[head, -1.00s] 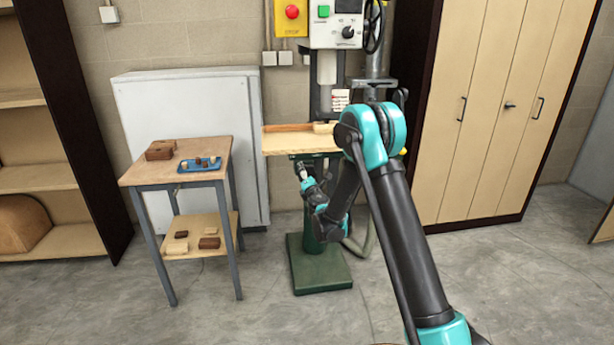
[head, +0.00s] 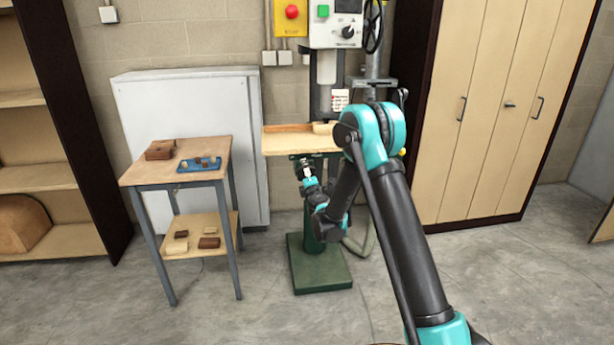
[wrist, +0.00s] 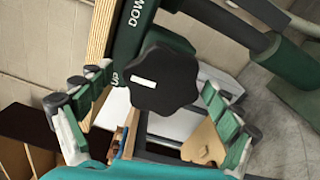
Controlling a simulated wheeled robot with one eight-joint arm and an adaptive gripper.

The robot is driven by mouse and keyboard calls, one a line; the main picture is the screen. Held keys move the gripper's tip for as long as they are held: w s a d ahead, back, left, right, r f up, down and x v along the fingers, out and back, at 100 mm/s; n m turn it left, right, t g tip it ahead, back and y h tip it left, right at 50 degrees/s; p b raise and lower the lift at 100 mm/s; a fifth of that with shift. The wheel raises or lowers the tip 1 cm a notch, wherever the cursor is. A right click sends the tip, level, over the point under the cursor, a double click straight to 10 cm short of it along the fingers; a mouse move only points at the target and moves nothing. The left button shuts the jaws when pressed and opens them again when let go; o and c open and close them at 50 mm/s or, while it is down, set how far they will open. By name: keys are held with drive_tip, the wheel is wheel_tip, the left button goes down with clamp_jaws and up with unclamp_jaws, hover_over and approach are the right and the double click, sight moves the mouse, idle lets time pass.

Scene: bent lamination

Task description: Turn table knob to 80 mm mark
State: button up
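The black lobed table knob (wrist: 163,78) with a white index line sits on the green machine body in the wrist view. My gripper (wrist: 157,86) is open, with one green-padded finger on each side of the knob. I cannot tell whether the fingers touch it. In the head view my gripper (head: 307,172) is just below the wooden machine table (head: 290,146), at the green column. The knob cannot be made out there. No 80 mm mark can be read in either view.
A side table (head: 140,174) with a blue tray (head: 199,165) and wooden blocks stands left of the machine. A grey cabinet (head: 190,105) is behind it. A tall wooden cupboard (head: 490,110) stands at the right. The floor in front of the machine base (head: 320,270) is clear.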

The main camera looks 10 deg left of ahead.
drive_tip(key=v, duration=0.7)
drive_tip(key=shift+s, duration=0.25)
drive_tip(key=shift+d, duration=0.1)
drive_tip(key=s+d+r+m+g+h, duration=0.1)
drive_tip(key=s+d+m+g+h, duration=0.3)
drive_tip(key=d, duration=0.6)
drive_tip(key=s+d+r+m+h, duration=0.2)
drive_tip(key=s+d+m, duration=0.35)
drive_tip(key=d, duration=0.35)
drive_tip(key=s+d+r+m+g+h, duration=0.1)
drive_tip(key=s+d+m+g+h, duration=0.2)
drive_tip(key=d+m, duration=0.5)
drive_tip(key=s+d+f+m+g+y, duration=0.1)
drive_tip(key=s+f+m+g+y, duration=0.1)
drive_tip(key=s, duration=1.3)
drive_tip(key=s+d+f+m+g+y, duration=0.2)
drive_tip(key=s+f+m+g, duration=0.2)
drive_tip(key=s, duration=1.1)
wheel_tip(320, 180, down, 3)
drive_tip(key=shift+d+f, duration=0.2)
drive_tip(key=shift+d, duration=0.05)
